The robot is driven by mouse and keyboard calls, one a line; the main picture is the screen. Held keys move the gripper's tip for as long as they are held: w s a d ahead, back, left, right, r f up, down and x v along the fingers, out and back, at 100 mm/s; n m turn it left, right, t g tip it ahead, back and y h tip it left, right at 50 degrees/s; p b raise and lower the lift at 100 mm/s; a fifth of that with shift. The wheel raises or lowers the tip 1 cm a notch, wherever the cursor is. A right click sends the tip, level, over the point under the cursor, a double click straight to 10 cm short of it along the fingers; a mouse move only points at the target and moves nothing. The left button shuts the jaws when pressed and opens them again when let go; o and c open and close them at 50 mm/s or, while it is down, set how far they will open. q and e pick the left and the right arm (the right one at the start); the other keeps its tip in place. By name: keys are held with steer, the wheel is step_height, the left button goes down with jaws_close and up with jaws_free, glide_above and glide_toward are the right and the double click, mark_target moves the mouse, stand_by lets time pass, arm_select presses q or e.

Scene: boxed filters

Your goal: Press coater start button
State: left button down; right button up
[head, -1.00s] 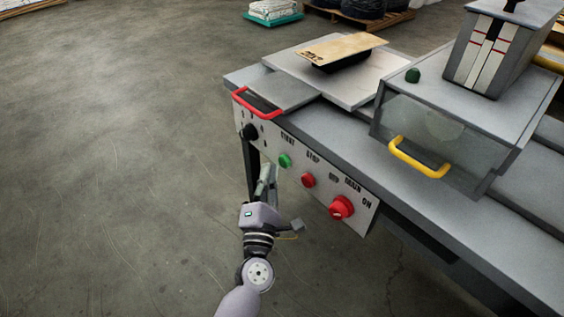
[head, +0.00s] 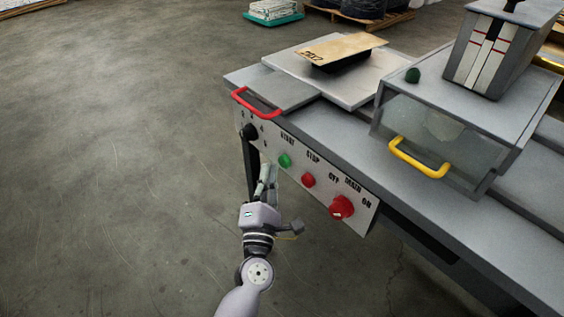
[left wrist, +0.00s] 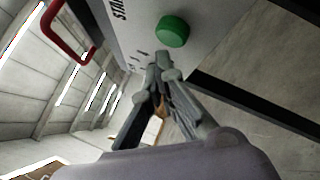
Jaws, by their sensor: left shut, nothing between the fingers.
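The green start button (head: 285,160) is on the white control panel (head: 322,195) at the front of the machine, below the word START. It also shows in the left wrist view (left wrist: 172,31), just beyond and slightly right of my fingertips. My left gripper (head: 268,166) is shut and empty, its fingers pointing at the panel just left of and below the green button. In the left wrist view my fingertips (left wrist: 163,62) look apart from the button, with a small gap. My right gripper is not in view.
A red stop button (head: 308,180), a larger red knob (head: 341,207) and a black dial (head: 249,132) share the panel. A red handle (head: 257,103) and a yellow handle (head: 418,158) stick out from the machine. The floor at left is clear.

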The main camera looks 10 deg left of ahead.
arm_select(q)
steer(key=shift+w+d, duration=0.1)
steer(key=shift+w+d, duration=0.15)
steer(key=shift+w, duration=0.1)
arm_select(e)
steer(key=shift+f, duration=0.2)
arm_select(q)
steer(key=shift+d, duration=0.1)
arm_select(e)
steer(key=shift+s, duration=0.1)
arm_select(q)
steer(key=shift+w+d, duration=0.25)
steer(key=shift+w, duration=0.15)
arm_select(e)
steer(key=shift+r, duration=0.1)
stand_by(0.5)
arm_select(q)
steer(key=shift+s+a, duration=0.55)
steer(key=shift+s, duration=0.25)
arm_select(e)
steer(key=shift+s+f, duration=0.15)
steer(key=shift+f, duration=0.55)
